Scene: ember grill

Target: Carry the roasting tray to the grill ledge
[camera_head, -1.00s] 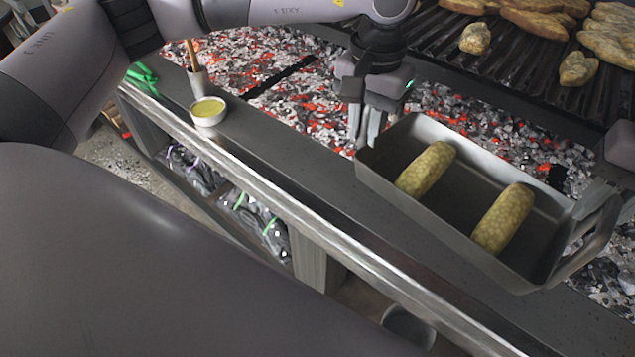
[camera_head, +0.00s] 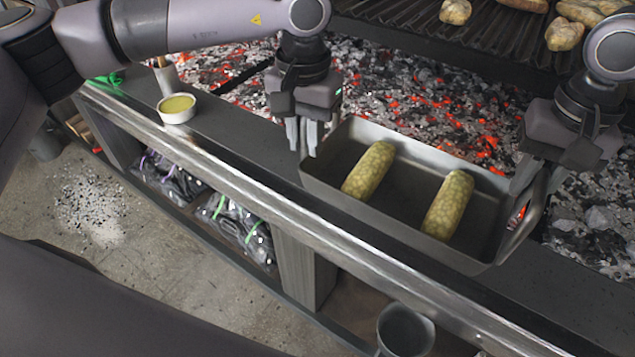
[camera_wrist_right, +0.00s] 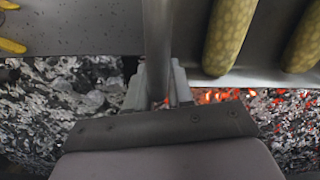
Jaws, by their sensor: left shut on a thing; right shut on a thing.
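The roasting tray (camera_head: 400,232) is a grey metal rectangular pan at the grill's front ledge (camera_head: 235,150), partly over the coals in the head view. I cannot tell whether it rests on the ledge. Two yellow-green cobs, a left one (camera_head: 368,171) and a right one (camera_head: 447,205), lie inside it. My left gripper (camera_head: 304,145) is shut at the tray's left end, its handle hidden there. My right gripper (camera_head: 527,186) is shut on the right handle; the right wrist view shows the handle bar (camera_wrist_right: 157,40) between its fingers.
Glowing coals (camera_head: 400,80) lie behind the ledge, below a grate (camera_head: 400,14) with food. A small bowl of yellow liquid (camera_head: 177,109) stands on the ledge to the left. A metal bucket (camera_head: 405,330) is below the front. The ledge between bowl and tray is clear.

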